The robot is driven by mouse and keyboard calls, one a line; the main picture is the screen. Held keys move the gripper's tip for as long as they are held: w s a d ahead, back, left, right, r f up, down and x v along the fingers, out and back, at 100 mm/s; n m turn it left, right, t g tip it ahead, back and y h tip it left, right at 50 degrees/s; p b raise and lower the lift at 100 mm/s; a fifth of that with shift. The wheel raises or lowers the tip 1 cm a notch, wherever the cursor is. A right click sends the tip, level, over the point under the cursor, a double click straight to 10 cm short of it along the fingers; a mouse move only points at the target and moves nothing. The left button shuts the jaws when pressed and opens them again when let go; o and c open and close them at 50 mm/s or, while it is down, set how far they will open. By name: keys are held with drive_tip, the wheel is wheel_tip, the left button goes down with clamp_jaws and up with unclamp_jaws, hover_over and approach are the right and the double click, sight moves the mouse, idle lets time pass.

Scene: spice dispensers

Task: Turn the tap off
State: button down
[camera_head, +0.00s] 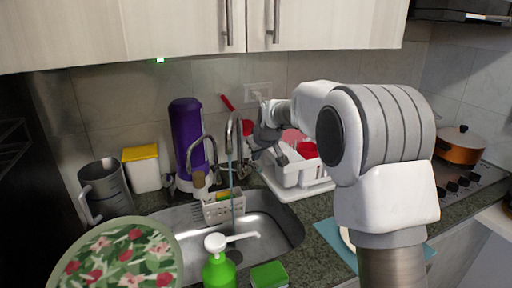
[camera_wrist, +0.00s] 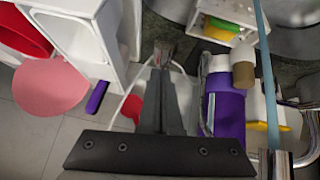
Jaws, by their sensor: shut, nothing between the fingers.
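The tap is a tall metal spout (camera_head: 231,135) behind the sink (camera_head: 262,229), curving over it. A thin blue stream of water (camera_head: 237,197) runs down from it into the sink. The stream (camera_wrist: 266,70) also shows at the right of the wrist view, with metal tap parts (camera_wrist: 276,163) at the lower right edge. My gripper (camera_head: 256,145) is just right of the tap in the head view, its fingers shut with nothing between them. In the wrist view my gripper (camera_wrist: 164,55) points up the picture, left of the stream. The tap's handle cannot be made out clearly.
A purple filter (camera_head: 186,135) with its own curved spout stands left of the tap. A white dish rack (camera_head: 303,172) is close to my gripper on the right. A caddy (camera_head: 222,210) hangs at the sink. A green soap bottle (camera_head: 218,268) stands in front.

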drive_tip(key=shift+d+f, duration=0.1)
drive_tip(key=shift+f, duration=0.35)
